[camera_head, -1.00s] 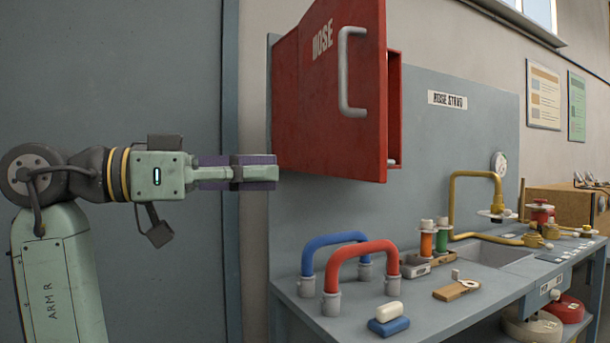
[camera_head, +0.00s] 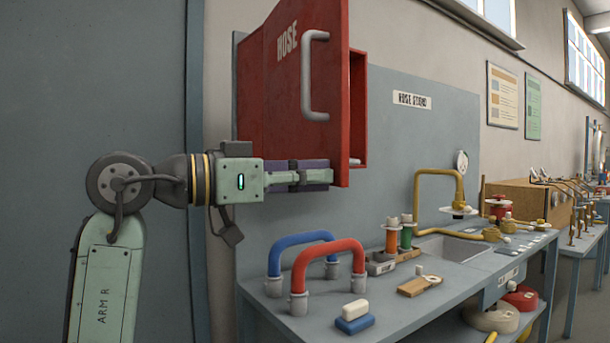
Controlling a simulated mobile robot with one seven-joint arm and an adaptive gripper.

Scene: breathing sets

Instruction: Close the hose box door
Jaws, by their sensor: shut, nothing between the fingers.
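The red hose box (camera_head: 357,115) hangs on the grey back panel above the bench. Its red door (camera_head: 285,95), lettered HOSE, stands open toward me, with a grey handle (camera_head: 308,75) near its free edge. A strip of the box's side shows behind the door; most of the interior is hidden. My gripper (camera_head: 328,177) is shut and empty. Its fingers lie across the lower part of the door in the picture, below the handle, with the tips near the door's free edge. I cannot tell whether they touch the door.
A blue hose handle (camera_head: 298,240) and a red one (camera_head: 325,250) stand on the bench (camera_head: 395,315) below. A white and blue block (camera_head: 354,317), a wooden piece (camera_head: 420,286) and a sink (camera_head: 455,248) with a brass tap (camera_head: 418,200) lie further right.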

